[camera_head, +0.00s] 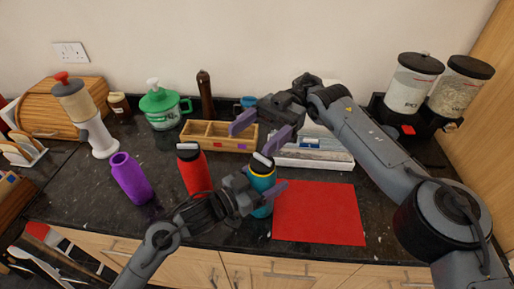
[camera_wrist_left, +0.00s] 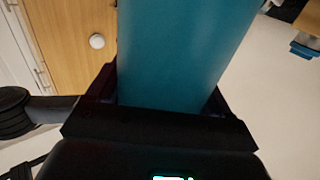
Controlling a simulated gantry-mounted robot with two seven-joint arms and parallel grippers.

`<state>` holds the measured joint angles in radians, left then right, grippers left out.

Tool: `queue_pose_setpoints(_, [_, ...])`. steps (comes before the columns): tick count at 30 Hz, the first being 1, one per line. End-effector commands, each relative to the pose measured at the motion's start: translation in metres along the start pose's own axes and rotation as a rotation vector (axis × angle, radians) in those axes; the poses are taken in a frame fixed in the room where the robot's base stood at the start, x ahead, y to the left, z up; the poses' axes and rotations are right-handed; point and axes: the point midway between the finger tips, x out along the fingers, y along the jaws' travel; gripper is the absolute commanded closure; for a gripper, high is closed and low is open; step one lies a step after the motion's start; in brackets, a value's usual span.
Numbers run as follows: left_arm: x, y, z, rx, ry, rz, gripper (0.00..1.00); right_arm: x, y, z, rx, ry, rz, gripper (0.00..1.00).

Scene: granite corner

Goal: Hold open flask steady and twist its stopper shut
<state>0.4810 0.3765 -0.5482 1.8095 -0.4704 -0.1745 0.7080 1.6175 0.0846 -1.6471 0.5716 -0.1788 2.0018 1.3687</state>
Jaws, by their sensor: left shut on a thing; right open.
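A teal flask with a yellow band (camera_head: 264,183) stands upright at the left edge of the red mat. A pale loop-topped stopper (camera_head: 263,160) shows at its top; I cannot tell how far it is seated. My left gripper (camera_head: 258,190) is shut around the flask's body. In the left wrist view the teal wall (camera_wrist_left: 180,50) fills the space between the jaws. My right gripper (camera_head: 258,132) is open and empty, above and behind the flask, with its purple fingers spread apart. It is clear of the stopper.
A red flask (camera_head: 195,174) with a stopper and a purple flask (camera_head: 131,180) stand to the left. A red mat (camera_head: 318,215) lies to the right. Behind are a wooden divided box (camera_head: 203,147), a green-lidded jar (camera_head: 162,108) and two dispensers (camera_head: 412,85). The counter's front edge is close.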

Motion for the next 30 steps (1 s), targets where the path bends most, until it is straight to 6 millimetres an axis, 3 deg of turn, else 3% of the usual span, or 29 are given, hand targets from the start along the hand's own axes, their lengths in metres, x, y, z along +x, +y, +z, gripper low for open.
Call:
queue_pose_setpoints(6, [0.000, 0.001, 0.001, 0.000, -0.002, 0.002, 0.66, 0.000, 0.001, -0.018, 0.000, -0.001, -0.001, 0.21])
queue_pose_setpoints(16, [0.000, 0.002, 0.001, -0.001, -0.003, 0.003, 0.66, 0.000, 0.001, -0.020, 0.000, 0.000, 0.000, 0.23])
queue_pose_setpoints(24, [0.000, 0.002, 0.002, -0.001, -0.003, 0.004, 0.66, 0.001, 0.015, -0.014, 0.125, 0.009, 0.077, 0.64])
queue_pose_setpoints(30, [0.000, 0.002, 0.002, -0.001, -0.004, 0.004, 0.66, -0.008, 0.033, 0.036, 0.536, -0.095, 0.274, 0.95])
